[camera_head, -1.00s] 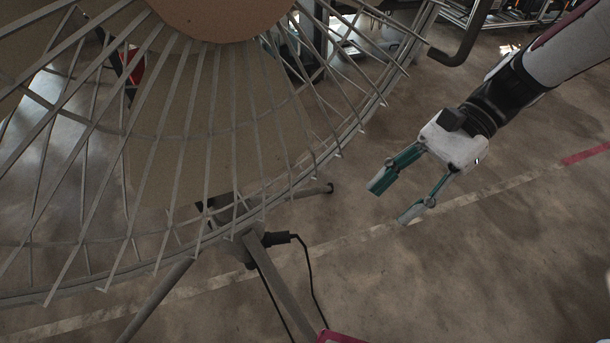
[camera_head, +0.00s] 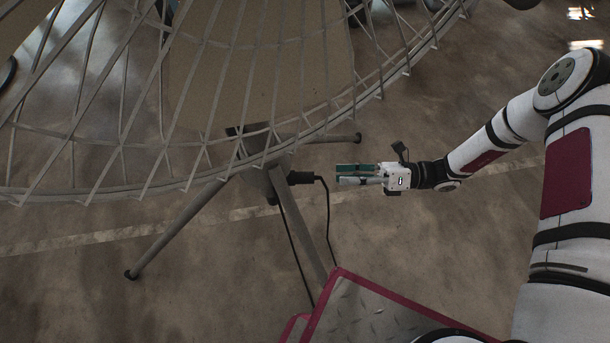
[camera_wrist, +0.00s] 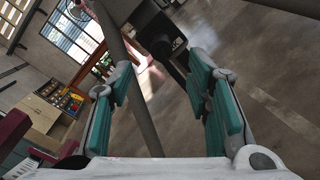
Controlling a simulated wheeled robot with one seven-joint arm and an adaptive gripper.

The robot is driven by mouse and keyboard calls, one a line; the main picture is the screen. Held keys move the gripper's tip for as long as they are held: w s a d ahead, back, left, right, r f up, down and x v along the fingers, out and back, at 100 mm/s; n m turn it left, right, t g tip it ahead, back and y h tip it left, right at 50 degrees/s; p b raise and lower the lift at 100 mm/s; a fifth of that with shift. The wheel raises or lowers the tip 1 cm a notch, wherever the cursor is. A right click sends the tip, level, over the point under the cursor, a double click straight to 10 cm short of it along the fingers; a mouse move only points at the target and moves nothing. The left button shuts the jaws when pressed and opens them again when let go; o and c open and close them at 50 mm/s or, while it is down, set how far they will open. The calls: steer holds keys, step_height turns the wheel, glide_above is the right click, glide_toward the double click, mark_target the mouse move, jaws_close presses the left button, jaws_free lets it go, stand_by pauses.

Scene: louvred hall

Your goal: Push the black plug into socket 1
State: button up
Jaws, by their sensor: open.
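The black plug (camera_head: 301,177) sits at the right side of the grey hub (camera_head: 262,176) under the large wire cage. Its dark cable hangs down from it. No socket number can be read, and how deep the plug sits cannot be told. My gripper (camera_head: 338,175) is open and empty, just right of the plug at about its height in the head view, with fingers pointing left. In the wrist view a black form (camera_wrist: 160,38), likely the plug and its housing, shows ahead between the spread teal fingers of my gripper (camera_wrist: 163,82).
The wire cage (camera_head: 200,150) spreads above on grey stand legs (camera_head: 175,230); one leg (camera_wrist: 128,80) crosses the wrist view. A red-edged metal plate (camera_head: 365,310) lies at the bottom. Open concrete floor (camera_head: 440,240) is to the right.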

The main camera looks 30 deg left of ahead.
mark_target(307, 178)
steer(key=shift+p+x, duration=0.6)
steer(key=shift+x, duration=4.5)
steer(key=shift+f, duration=0.15)
steer(key=shift+c, duration=0.2)
jaws_close()
